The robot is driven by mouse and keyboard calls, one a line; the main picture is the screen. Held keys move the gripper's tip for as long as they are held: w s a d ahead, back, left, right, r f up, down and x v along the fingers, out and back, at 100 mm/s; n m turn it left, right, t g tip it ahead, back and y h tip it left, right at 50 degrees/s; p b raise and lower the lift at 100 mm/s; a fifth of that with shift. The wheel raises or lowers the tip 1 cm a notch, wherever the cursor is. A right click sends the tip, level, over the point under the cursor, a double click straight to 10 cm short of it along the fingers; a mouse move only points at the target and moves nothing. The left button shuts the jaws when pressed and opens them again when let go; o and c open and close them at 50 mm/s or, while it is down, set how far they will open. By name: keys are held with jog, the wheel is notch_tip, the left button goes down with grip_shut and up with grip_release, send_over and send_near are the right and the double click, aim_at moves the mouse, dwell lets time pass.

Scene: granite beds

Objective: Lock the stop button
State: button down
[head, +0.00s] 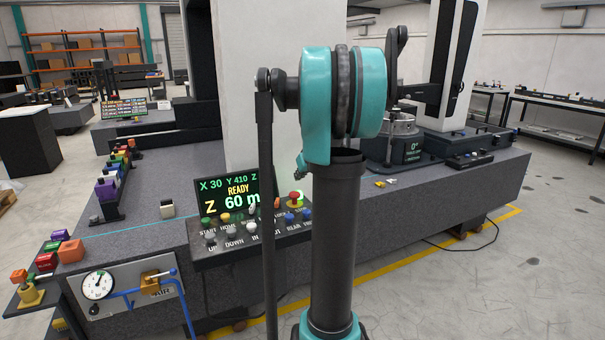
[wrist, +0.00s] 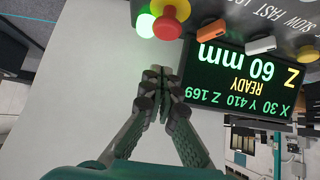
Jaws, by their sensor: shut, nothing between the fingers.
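The red stop button (wrist: 167,27) is a mushroom knob at the top of the wrist view, with a lit green round lamp (wrist: 145,25) at its left. In the head view the stop button (head: 295,196) sits on the control panel, just left of my arm. My gripper (wrist: 159,77) is shut and empty, its fingertips pointing toward the button and apart from it in the picture. The exact gap in depth is hard to tell. In the head view my arm hides most of the gripper.
The panel's screen (head: 237,199) reads READY and Z 60 mm. Several coloured knobs line the panel, including an orange switch (wrist: 211,31) beside the button. A granite bed (head: 160,235) lies behind the panel, with a dial gauge (head: 97,285) at front left.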

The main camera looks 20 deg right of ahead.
aim_at(296, 195)
jog(key=x, duration=0.3)
notch_tip(296, 195, down, 3)
jog(key=shift+w+f, duration=0.15)
jog(key=shift+f, duration=0.55)
jog(key=shift+f, duration=0.55)
jog(key=shift+s+f, duration=0.25)
jog(key=shift+f, duration=0.2)
jog(key=shift+s, duration=0.1)
